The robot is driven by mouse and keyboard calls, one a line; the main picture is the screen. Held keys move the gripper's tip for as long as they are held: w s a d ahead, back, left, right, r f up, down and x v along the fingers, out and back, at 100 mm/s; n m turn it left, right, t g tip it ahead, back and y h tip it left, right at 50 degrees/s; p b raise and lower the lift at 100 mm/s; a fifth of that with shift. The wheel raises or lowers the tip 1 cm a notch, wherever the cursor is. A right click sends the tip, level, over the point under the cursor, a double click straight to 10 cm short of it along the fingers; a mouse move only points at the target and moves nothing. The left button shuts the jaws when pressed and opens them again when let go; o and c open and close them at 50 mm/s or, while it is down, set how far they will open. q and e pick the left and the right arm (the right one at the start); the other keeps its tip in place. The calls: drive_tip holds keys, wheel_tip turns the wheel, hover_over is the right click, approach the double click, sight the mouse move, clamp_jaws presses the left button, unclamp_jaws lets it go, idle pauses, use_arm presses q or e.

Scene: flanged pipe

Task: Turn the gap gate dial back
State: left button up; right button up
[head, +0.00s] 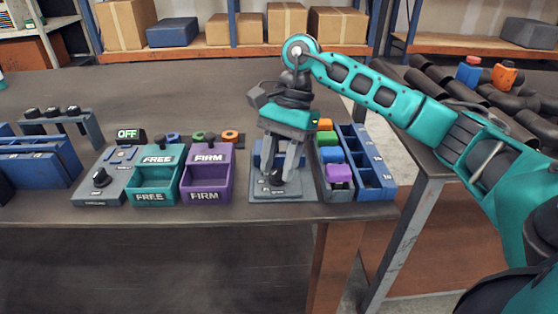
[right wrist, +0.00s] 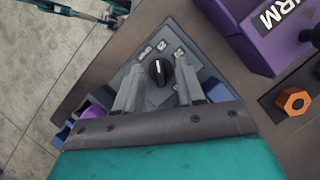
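A grey panel (head: 297,191) near the table's front edge carries a black dial (head: 277,179), which I take to be the gap gate dial. In the right wrist view the dial (right wrist: 158,72) is round with a pale pointer line, among small printed labels too small to read. My right gripper (head: 278,172) points down over this panel. Its fingers are apart, one on each side of the dial, with visible gaps in the right wrist view. It holds nothing. The fingers partly hide the panel in the head view. My left gripper is not seen.
Left of the panel stand a purple FIRM bin (head: 206,175), a teal FREE bin (head: 156,178) and a grey box (head: 100,185) with another black dial and an OFF sign (head: 128,134). Close on the right are a tray of coloured blocks (head: 334,194) and a blue divided rack (head: 376,190).

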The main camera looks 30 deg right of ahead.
use_arm(q)
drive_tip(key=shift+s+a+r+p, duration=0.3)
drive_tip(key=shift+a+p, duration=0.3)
drive_tip(key=shift+p, duration=0.6)
use_arm(e)
drive_tip(key=v, duration=1.3)
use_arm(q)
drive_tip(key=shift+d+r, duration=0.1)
use_arm(e)
drive_tip(key=shift+f, duration=0.1)
drive_tip(key=shift+s+d, duration=0.1)
drive_tip(key=shift+s, duration=0.05)
